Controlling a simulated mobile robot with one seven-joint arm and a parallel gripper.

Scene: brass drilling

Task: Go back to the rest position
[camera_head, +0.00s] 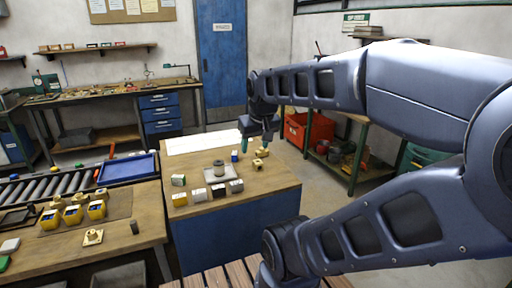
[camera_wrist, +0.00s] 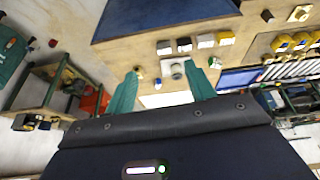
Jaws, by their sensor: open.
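My arm reaches in from the right of the head view, and my gripper (camera_head: 256,142) hangs over the back part of the wooden workbench (camera_head: 262,190). In the wrist view the two green fingers of my gripper (camera_wrist: 168,92) stand wide apart with nothing between them. A grey round part (camera_head: 218,168) stands on a pale square plate (camera_head: 213,179). A small blue item (camera_head: 234,156) is left of the gripper.
Several small boxes (camera_head: 208,193) line the bench front. The left table (camera_head: 120,235) holds yellow bins (camera_head: 75,214) and a flanged brass part (camera_head: 93,237). A blue tray (camera_head: 127,168) lies by the rollers (camera_head: 50,187). A green-legged shelf (camera_head: 345,165) with a red crate (camera_head: 308,130) stands behind my arm.

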